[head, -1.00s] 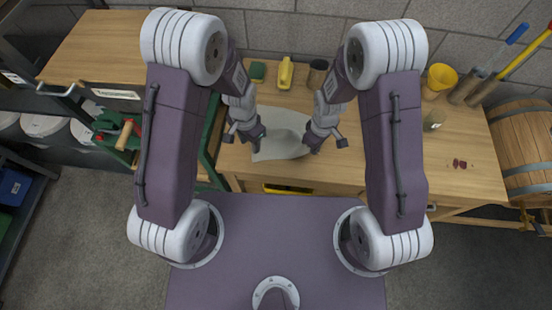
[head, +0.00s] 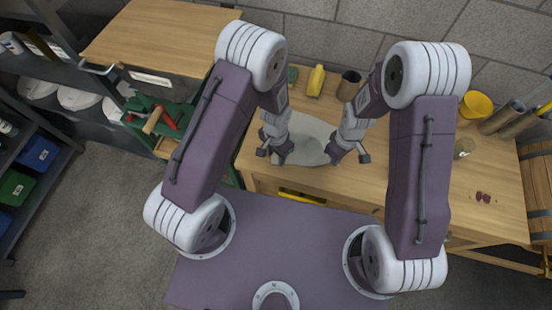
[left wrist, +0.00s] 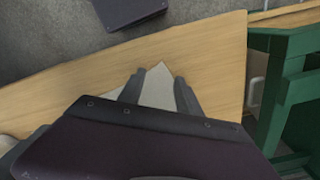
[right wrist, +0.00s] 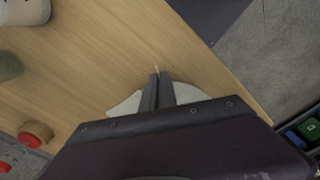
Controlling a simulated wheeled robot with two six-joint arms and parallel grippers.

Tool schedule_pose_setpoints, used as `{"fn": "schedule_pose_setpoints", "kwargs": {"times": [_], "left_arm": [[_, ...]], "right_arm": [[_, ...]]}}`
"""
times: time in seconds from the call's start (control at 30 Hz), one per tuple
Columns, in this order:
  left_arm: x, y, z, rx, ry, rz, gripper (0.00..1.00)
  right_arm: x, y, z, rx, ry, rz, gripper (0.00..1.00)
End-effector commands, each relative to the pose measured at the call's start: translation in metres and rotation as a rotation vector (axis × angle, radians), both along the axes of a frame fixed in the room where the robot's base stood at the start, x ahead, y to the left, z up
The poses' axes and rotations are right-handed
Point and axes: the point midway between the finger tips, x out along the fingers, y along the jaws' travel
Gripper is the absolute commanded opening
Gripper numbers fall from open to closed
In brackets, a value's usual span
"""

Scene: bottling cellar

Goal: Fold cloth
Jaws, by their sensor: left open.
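A pale grey cloth (head: 312,147) lies on the wooden bench between my two grippers in the head view, its middle in plain sight. My left gripper (head: 276,157) is at the cloth's left side; in the left wrist view (left wrist: 157,84) its fingers are apart, with a pointed cloth corner (left wrist: 157,90) between them. My right gripper (head: 339,157) is at the cloth's right side. In the right wrist view (right wrist: 157,78) its fingers are close together, with a thin pale sliver between the tips and cloth (right wrist: 128,104) showing on both sides.
A yellow bottle (head: 316,81) and a dark cup (head: 348,86) stand behind the cloth. A yellow bucket (head: 477,104) and a glass jar (head: 464,148) stand to the right, near dark red bits (head: 483,197).

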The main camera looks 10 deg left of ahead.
Motion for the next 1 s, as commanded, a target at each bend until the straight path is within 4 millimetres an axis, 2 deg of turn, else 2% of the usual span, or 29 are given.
{"fn": "schedule_pose_setpoints", "kwargs": {"times": [0.47,0.77,1.0], "left_arm": [[0.0001,-0.0001,-0.0064,-0.001,-0.001,0.0,0.41],[0.0,0.0,-0.0062,0.0,0.0,0.0,0.0],[-0.0003,0.0002,-0.0061,0.0,0.0,0.0,0.0]], "right_arm": [[0.0,0.0,0.0,0.0,0.0,0.0,0.0],[0.0,0.0,-0.0001,0.0,0.0,0.0,0.0],[0.0,-0.0001,-0.0001,0.0,0.0,0.0,0.0]]}}
